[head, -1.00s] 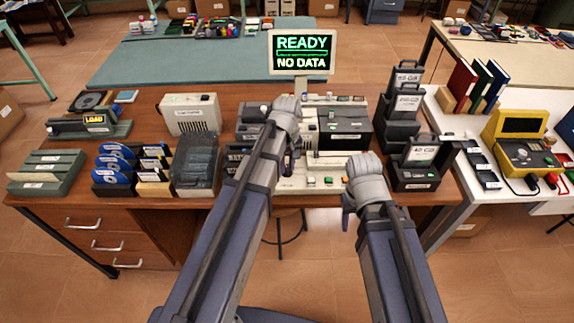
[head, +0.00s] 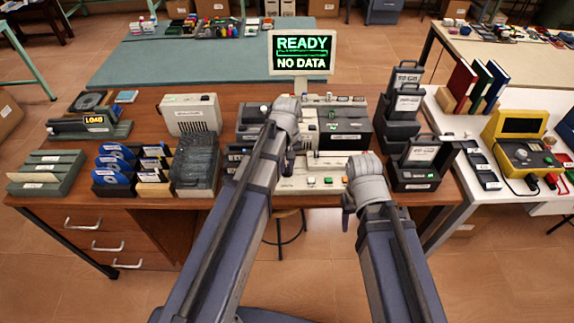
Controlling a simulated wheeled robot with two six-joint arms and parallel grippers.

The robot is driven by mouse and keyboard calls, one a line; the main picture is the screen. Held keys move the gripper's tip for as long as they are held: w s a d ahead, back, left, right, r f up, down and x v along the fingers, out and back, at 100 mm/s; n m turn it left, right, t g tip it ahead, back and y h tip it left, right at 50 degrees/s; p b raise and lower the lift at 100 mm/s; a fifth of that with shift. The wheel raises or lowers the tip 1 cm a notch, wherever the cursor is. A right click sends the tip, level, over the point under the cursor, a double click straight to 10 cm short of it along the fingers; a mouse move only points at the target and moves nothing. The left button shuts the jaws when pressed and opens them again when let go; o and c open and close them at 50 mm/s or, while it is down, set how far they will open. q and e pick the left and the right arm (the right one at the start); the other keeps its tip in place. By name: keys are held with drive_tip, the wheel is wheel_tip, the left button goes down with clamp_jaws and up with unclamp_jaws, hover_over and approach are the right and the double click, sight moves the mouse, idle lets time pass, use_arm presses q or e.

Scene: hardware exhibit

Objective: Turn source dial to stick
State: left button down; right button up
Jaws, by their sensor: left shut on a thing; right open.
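The screen (head: 302,52) over the console reads "READY" and "NO DATA". The console (head: 325,180), a pale panel with coloured buttons along its front, stands at the middle of the wooden desk. My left gripper (head: 289,163) is over the console's left part and seems shut on the source dial. The dial itself is hidden behind my wrist and arm, so its pointer and labels cannot be read. My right gripper (head: 347,213) is open and empty, in front of the desk's front edge, right of the console.
Black drive-like boxes (head: 414,160) stand just right of the console. Blue discs (head: 113,165) in a tray, a dark rack (head: 196,165) and a beige speaker box (head: 190,115) stand to the left. A yellow device (head: 520,150) is on the white table at right.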

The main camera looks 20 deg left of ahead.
sight(287, 168)
use_arm(q)
drive_tip(key=m, duration=1.3)
drive_tip(key=shift+m, duration=0.4)
idle(0.4)
drive_tip(key=c, duration=0.8)
unclamp_jaws()
drive_tip(key=shift+r, duration=0.1)
wheel_tip(287, 168, up, 8)
drive_tip(key=p, duration=0.8)
